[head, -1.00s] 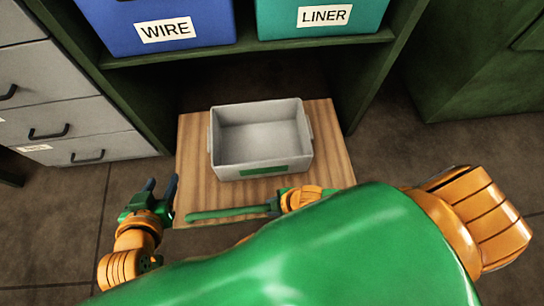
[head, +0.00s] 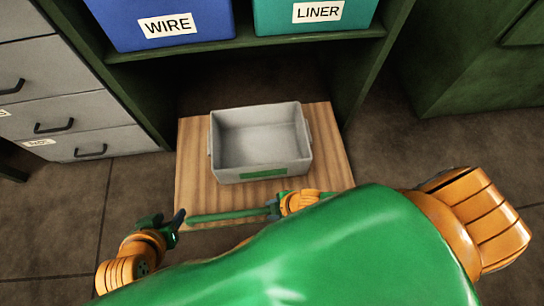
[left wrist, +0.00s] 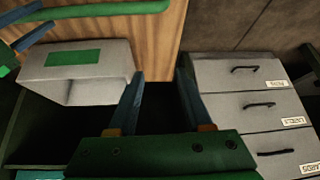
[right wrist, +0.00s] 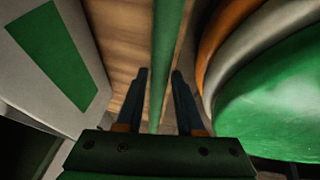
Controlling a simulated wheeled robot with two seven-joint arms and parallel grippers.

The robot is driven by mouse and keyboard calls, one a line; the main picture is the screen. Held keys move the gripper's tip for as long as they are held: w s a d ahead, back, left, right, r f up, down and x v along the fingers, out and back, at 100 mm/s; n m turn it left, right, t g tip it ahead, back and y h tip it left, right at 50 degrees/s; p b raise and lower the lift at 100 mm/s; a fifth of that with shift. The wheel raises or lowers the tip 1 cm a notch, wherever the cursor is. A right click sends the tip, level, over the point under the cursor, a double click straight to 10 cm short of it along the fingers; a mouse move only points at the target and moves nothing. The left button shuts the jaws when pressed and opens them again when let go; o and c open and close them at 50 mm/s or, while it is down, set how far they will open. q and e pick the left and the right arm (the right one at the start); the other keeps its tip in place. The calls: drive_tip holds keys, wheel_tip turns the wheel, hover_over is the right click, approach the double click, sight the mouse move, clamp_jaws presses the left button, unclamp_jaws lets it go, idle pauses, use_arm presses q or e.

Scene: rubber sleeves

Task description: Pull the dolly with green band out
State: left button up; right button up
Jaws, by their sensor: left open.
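The dolly is a wooden board (head: 195,160) on the floor, jutting from under the shelf. On it stands a grey bin (head: 228,168) with a green band (head: 263,174) on its front. A green handle bar (head: 225,216) runs along the board's front edge; it also shows in the left wrist view (left wrist: 85,10). My left gripper (head: 168,220) is open and empty, beside the bar's left end.
A green shelf unit (head: 240,47) stands behind, holding a blue WIRE bin (head: 165,14) and a teal LINER bin (head: 310,25). Grey drawers (head: 80,112) stand left and a green cabinet (head: 470,60) right. Floor (head: 60,210) is clear at left.

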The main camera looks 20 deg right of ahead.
drive_tip(key=shift+o, duration=1)
drive_tip(key=shift+r, duration=0.15)
drive_tip(key=p+v, duration=0.2)
drive_tip(key=shift+d+r, duration=0.1)
drive_tip(key=shift+r, duration=0.15)
use_arm(q)
drive_tip(key=s+a+f+g+p, duration=0.1)
drive_tip(key=s+f+g+p, duration=0.2)
drive_tip(key=f, duration=0.8)
drive_tip(key=shift+s+a+f+g+y, duration=0.15)
drive_tip(key=shift+s+a+g+y, duration=0.25)
drive_tip(key=shift+s, duration=0.95)
use_arm(e)
drive_tip(key=shift+v, duration=2.15)
use_arm(q)
drive_tip(key=shift+d, duration=0.15)
use_arm(e)
drive_tip(key=shift+s, duration=0.1)
